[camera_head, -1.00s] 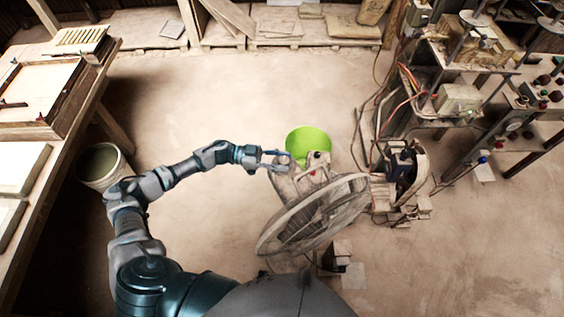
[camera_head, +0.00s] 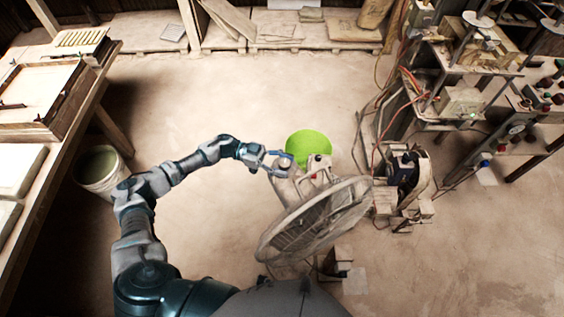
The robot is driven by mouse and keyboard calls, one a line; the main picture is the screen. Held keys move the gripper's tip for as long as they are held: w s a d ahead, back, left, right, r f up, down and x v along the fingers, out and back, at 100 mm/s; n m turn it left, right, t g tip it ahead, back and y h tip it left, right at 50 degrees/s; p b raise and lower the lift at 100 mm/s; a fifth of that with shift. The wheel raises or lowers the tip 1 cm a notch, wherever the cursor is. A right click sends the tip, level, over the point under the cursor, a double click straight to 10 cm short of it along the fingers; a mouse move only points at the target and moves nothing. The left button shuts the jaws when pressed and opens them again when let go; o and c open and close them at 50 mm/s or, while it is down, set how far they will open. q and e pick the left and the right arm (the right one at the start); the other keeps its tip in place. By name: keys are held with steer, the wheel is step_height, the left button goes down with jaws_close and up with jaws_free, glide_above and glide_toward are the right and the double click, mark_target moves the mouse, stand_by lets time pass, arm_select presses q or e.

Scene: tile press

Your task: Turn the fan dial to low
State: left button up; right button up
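The fan (camera_head: 318,222) stands on the floor in front of me, with its round grey cage tilted and its motor housing on the far side. The fan dial (camera_head: 284,163) is a small pale knob at the far left end of the housing. My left gripper (camera_head: 280,162) reaches in from the left, with its two blue-grey fingers spread around or right beside the dial. I cannot tell if the fingers touch it. The dial's setting marks are too small to read. My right gripper is not in view.
The press machine (camera_head: 462,100) with hoses and cables is at the right. A wooden table (camera_head: 92,92) runs along the left, with a pale bucket (camera_head: 101,170) beside it. The middle floor is clear.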

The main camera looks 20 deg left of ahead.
arm_select(q)
steer(key=shift+r, duration=0.1)
steer(key=w+a, duration=0.1)
steer(key=a, duration=1.1)
